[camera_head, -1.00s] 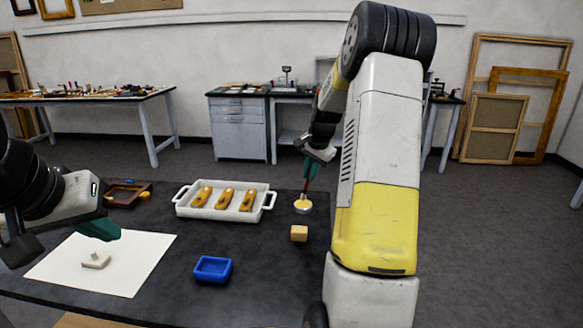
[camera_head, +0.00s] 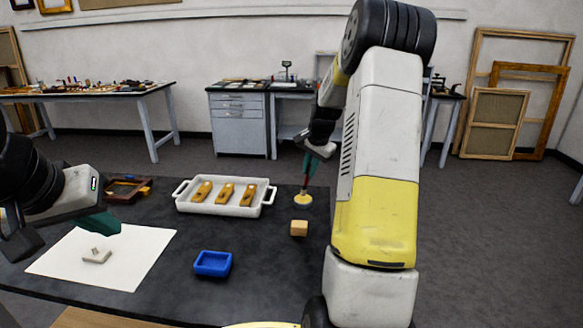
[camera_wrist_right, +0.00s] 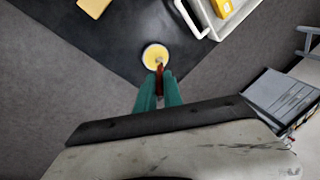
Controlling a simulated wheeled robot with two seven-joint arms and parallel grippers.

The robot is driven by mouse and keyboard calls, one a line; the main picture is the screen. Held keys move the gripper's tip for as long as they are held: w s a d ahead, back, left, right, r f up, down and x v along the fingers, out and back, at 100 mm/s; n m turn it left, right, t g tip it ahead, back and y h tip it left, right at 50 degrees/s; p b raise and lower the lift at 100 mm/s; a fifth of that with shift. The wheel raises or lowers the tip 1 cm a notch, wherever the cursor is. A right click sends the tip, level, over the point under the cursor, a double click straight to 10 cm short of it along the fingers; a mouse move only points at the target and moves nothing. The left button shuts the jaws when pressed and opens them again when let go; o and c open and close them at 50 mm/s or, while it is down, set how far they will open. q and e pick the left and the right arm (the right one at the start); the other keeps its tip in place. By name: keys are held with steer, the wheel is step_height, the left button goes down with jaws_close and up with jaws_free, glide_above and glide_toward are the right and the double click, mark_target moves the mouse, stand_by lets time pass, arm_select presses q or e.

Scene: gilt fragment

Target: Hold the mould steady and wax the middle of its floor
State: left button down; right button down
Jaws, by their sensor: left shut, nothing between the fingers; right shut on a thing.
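The blue mould (camera_head: 212,263), a small open box, stands on the dark table near its front. My left gripper (camera_head: 112,226) is shut and empty over the white sheet, left of the mould and apart from it. My right gripper (camera_head: 314,160) is shut on a brush with a dark red handle (camera_head: 306,181); the handle also shows between the green fingers in the right wrist view (camera_wrist_right: 159,80). The brush's lower end is at the round yellow wax dish (camera_head: 303,200), also seen in the wrist view (camera_wrist_right: 154,53). Whether the bristles touch the wax is unclear.
A white tray (camera_head: 184,207) with gilt pieces stands behind the mould. A tan block (camera_head: 299,228) lies right of it. A grey piece (camera_head: 97,257) lies on the white sheet (camera_head: 135,272). A brown frame (camera_head: 122,188) lies at the back left. Table around the mould is clear.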

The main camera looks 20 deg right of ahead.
steer(key=shift+f, duration=0.5)
stand_by(0.7)
steer(key=shift+r, duration=3.55)
